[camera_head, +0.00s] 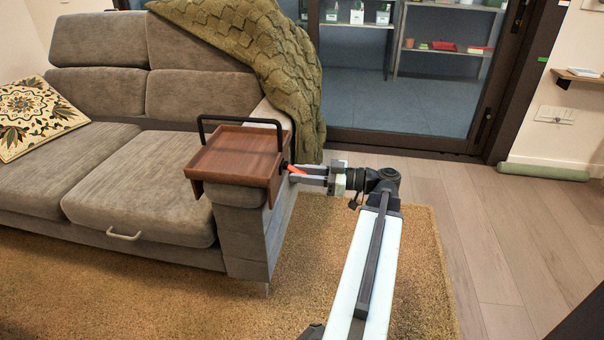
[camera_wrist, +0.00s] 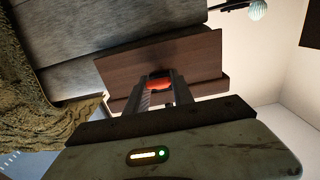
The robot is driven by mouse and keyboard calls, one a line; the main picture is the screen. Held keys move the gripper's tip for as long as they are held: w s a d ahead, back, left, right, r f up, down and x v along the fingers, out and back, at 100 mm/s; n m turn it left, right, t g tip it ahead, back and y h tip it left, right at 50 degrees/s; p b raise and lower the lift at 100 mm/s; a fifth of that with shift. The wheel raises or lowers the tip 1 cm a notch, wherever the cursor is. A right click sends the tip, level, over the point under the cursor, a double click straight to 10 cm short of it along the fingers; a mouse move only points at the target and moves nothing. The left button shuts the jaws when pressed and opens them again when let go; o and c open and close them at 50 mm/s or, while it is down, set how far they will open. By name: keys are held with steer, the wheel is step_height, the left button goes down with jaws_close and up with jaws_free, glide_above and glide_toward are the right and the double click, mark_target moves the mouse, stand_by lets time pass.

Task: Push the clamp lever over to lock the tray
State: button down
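The brown wooden tray (camera_head: 228,153) with a black handle sits on the sofa's armrest, and its underside and side board (camera_wrist: 130,70) fill the middle of the wrist view. The orange-red clamp lever (camera_head: 295,169) shows at the tray's right side; in the wrist view its rounded end (camera_wrist: 159,82) lies at the fingertips. My gripper (camera_head: 293,177) reaches in from the right, beside the tray's side board. Its two fingers (camera_wrist: 161,90) are apart, with a gap between them. I cannot tell whether either finger touches the lever. The lever's pivot is hidden.
The grey sofa (camera_head: 140,170) stands left of my arm, with a green knit blanket (camera_head: 255,40) over its back corner. A tan shag rug (camera_head: 130,290) lies in front. The wooden floor (camera_head: 490,230) to the right is clear.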

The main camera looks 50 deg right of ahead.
steer(key=shift+w+f+b, duration=0.1)
steer(key=shift+f+b, duration=0.3)
steer(key=shift+b, duration=0.35)
steer(key=shift+w+f+t+y+b, duration=0.1)
steer(key=shift+f+t+y+b, duration=0.3)
steer(key=shift+b, duration=0.75)
steer(key=shift+a+r+t, duration=0.1)
steer(key=shift+r+t, duration=0.2)
steer(key=shift+r, duration=0.2)
steer(key=c, duration=1.1)
jaws_free()
steer(key=r+v, duration=0.1)
steer(key=v, duration=0.7)
steer(key=shift+g+h, duration=0.4)
steer(key=shift+g, duration=0.3)
steer(key=p+x, duration=0.3)
steer(key=x, duration=0.4)
steer(key=shift+w+a+r, duration=0.15)
steer(key=shift+w, duration=0.15)
